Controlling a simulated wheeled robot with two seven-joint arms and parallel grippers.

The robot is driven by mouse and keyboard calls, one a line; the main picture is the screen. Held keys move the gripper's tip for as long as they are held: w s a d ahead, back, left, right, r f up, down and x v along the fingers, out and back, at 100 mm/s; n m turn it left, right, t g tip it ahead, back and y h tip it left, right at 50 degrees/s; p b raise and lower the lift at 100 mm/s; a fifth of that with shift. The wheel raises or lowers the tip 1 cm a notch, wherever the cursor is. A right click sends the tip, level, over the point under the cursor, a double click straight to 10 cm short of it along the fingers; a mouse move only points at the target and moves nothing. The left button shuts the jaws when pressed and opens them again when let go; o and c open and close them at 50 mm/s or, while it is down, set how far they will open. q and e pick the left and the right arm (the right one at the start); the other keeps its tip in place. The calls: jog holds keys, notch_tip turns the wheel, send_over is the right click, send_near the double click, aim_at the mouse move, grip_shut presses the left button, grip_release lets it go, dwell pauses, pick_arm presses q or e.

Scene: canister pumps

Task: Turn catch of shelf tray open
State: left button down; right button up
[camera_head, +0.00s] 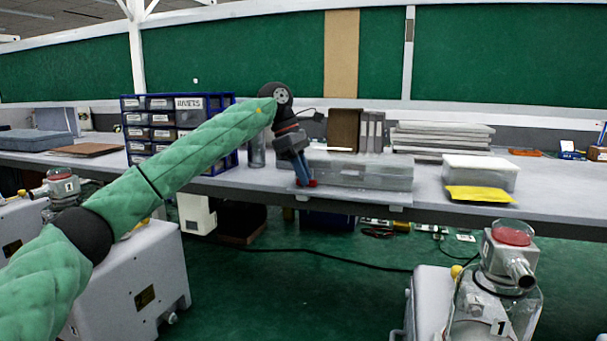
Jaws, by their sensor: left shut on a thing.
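The shelf tray looks like the long, clear, lidded box (375,174) near the front edge of the bench. My left arm reaches in from the left, and its gripper (304,182) points down at the box's left front corner. My right gripper is not in view.
A smaller clear box (480,173) with a yellow packet (478,194) stands to the right. A blue drawer cabinet (160,103) stands behind my arm. White stacked sheets (440,138) lie behind the box. Canister pumps (500,290) stand at lower right and left.

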pick_arm(q)
jog(key=shift+r, duration=0.1)
jog(key=c, duration=1.4)
grip_release()
